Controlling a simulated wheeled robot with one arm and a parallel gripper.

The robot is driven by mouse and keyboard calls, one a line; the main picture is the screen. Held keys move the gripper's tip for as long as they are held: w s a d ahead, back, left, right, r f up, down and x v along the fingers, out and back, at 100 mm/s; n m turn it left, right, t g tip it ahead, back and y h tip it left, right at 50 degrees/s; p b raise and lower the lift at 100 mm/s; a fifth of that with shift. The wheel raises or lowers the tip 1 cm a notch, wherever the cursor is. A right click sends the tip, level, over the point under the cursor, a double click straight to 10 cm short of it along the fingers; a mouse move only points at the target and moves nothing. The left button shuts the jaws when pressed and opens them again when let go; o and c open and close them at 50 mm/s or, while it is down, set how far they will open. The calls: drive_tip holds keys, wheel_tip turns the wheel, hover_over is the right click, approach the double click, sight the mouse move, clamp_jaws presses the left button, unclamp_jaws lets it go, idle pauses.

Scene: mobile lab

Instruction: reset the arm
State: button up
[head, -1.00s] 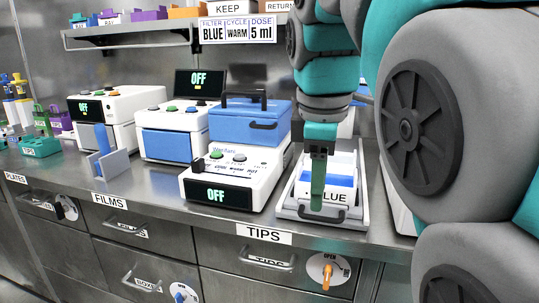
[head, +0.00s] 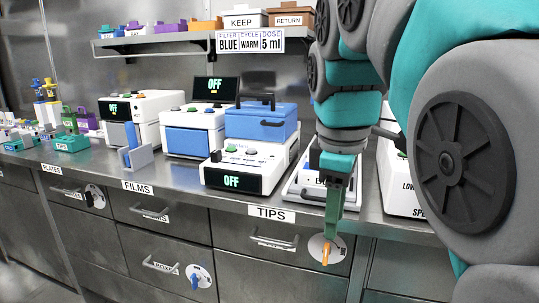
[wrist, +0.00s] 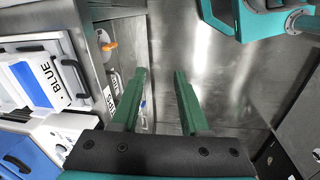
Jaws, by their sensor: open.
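My gripper (head: 333,213) hangs with its green fingers pointing down, in front of the counter edge near the TIPS label in the head view. In the wrist view my gripper (wrist: 160,85) shows two green fingers spread apart with nothing between them. Beyond them are the steel drawer fronts and the floor. A white tray holder (head: 305,187) with a black handle stands on the counter behind my gripper and is partly hidden by it. In the wrist view its tray with the BLUE label (wrist: 40,82) lies to the left of the fingers.
White machines with a blue lidded box (head: 262,122) and OFF displays line the counter (head: 185,180). An orange knob (head: 325,254) sits on a drawer front close below my gripper. A shelf (head: 160,42) with boxes runs above. Open floor lies before the drawers.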

drive_tip(key=s+d+f+m+g, duration=0.1)
drive_tip(key=s+d+f+m, duration=0.1)
drive_tip(key=s+f+m, duration=0.4)
drive_tip(key=s+d+f+m+g, duration=0.2)
drive_tip(key=s+f+m, duration=0.5)
drive_tip(key=s+f, duration=0.6)
wheel_tip(320, 180, down, 8)
drive_tip(key=shift+s+d+r, duration=0.1)
drive_tip(key=shift+s+d, duration=0.2)
drive_tip(key=shift+d, duration=0.15)
drive_tip(key=shift+o, duration=0.2)
